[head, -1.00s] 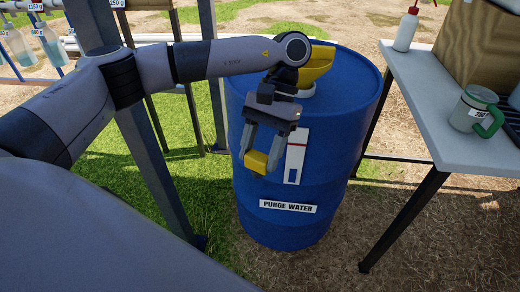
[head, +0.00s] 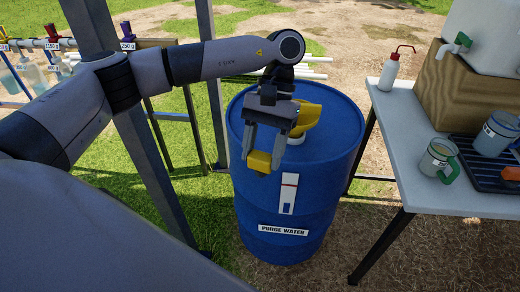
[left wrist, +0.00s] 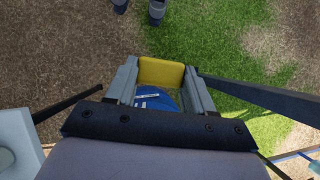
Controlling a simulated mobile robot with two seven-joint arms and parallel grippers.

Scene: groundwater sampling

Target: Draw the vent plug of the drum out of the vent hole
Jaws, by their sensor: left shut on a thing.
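The blue drum (head: 335,200) labelled PURGE WATER stands on the ground in the middle of the head view. My left gripper (head: 262,158) is shut on the yellow vent plug (head: 259,163) and holds it clear of the drum, in front of its near upper side in the picture. The plug also shows between the fingers in the left wrist view (left wrist: 161,72), with part of the blue drum (left wrist: 150,101) visible too. The vent hole is not visible. My right gripper is not in view.
A yellow funnel (head: 307,118) sits on the drum top behind my gripper. A dark post (head: 150,150) stands left of the drum.

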